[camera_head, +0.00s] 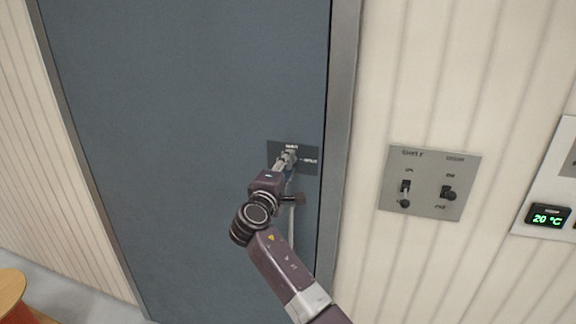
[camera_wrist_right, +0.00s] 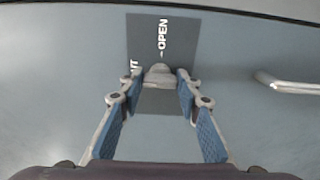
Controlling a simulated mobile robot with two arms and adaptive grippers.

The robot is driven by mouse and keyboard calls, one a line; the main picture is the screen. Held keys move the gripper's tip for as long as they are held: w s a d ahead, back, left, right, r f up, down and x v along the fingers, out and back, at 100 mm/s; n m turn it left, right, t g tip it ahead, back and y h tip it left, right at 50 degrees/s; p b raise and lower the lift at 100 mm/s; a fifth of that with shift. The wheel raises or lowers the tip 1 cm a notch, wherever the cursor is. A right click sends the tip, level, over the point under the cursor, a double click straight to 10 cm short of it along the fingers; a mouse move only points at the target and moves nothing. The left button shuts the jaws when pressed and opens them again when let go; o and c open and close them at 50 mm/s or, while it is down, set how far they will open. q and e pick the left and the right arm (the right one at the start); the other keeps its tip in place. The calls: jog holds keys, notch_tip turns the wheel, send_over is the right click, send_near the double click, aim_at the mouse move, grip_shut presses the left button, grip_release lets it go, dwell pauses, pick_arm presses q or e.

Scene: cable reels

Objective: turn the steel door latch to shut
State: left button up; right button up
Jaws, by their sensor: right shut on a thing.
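The steel door latch (camera_head: 287,157) sits on a dark plate (camera_head: 310,168) near the right edge of the blue-grey door. The plate has one label above the latch and one to its right. In the wrist view, the latch (camera_wrist_right: 159,75) is between the fingertips of my right gripper (camera_wrist_right: 157,83). The word OPEN reads clearly beyond it, and a second label at the left is partly hidden by a finger. My right gripper (camera_head: 280,165) is shut on the latch in the head view. Which way the latch points is hard to tell. My left gripper is not in view.
A steel door handle (camera_wrist_right: 290,84) is beside the plate in the wrist view. A grey switch panel (camera_head: 428,182) and a green-lit temperature display (camera_head: 548,216) are on the wall to the right. A round wooden top (camera_head: 10,290) is at the lower left.

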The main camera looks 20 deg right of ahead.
jog(key=o, duration=1.2)
jog(key=shift+c, duration=0.2)
jog(key=v, duration=1.2)
jog(key=shift+w+a+f, duration=0.1)
jog(key=shift+f, duration=0.05)
